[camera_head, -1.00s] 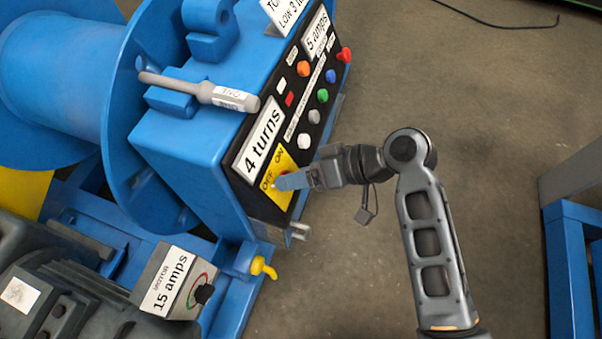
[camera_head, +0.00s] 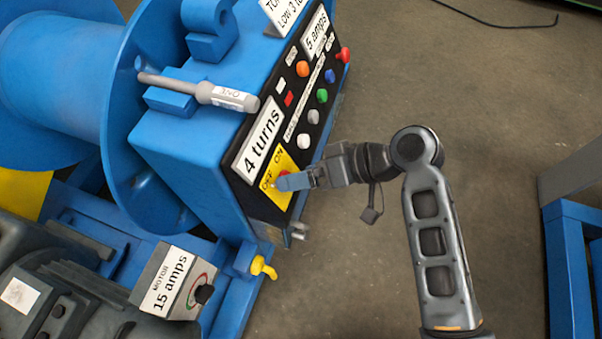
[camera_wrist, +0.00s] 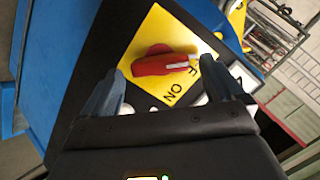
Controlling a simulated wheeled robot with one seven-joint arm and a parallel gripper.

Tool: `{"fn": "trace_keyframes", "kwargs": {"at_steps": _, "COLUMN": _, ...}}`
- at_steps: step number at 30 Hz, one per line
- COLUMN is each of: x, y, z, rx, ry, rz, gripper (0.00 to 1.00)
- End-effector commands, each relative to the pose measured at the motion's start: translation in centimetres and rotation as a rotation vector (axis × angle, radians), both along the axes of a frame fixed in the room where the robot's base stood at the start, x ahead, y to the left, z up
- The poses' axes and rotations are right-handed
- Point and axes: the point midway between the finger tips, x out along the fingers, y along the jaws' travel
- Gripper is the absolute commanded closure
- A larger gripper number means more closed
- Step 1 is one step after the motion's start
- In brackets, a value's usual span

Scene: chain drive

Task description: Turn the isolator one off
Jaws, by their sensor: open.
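The isolator is a red rotary knob (camera_wrist: 160,63) on a yellow plate (camera_wrist: 147,35) marked OFF and ON. In the wrist view its white-marked end lies over the partly hidden OFF lettering. In the head view the knob (camera_head: 285,173) is mostly hidden behind my gripper (camera_head: 290,182), at the lower end of the black control panel. In the wrist view my gripper (camera_wrist: 165,85) is open, with one blue-grey finger on each side of the knob. Gaps show between the fingers and the knob. No grip on it is visible.
Coloured buttons (camera_head: 322,96) run up the panel beside the "4 turns" label (camera_head: 258,140). A grey-handled tool (camera_head: 213,93) lies on the blue housing. A yellow hook-like part (camera_head: 263,268) and the motor box (camera_head: 175,283) are below.

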Motion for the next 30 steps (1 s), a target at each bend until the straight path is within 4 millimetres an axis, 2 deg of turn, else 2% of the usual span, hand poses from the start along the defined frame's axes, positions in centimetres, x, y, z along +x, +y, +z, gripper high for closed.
{"fn": "trace_keyframes", "kwargs": {"at_steps": 6, "x": -0.4, "y": -3.0, "z": 2.1, "rx": 0.0, "ry": -0.002, "rz": -0.003, "gripper": 0.05}}
{"fn": "trace_keyframes", "kwargs": {"at_steps": 12, "x": -0.8, "y": -4.9, "z": 3.5, "rx": -0.001, "ry": 0.0, "rz": -0.002, "gripper": 0.05}}
{"fn": "trace_keyframes", "kwargs": {"at_steps": 30, "x": -0.9, "y": -5.4, "z": 3.8, "rx": 0.0, "ry": 0.001, "rz": 0.0, "gripper": 0.05}}
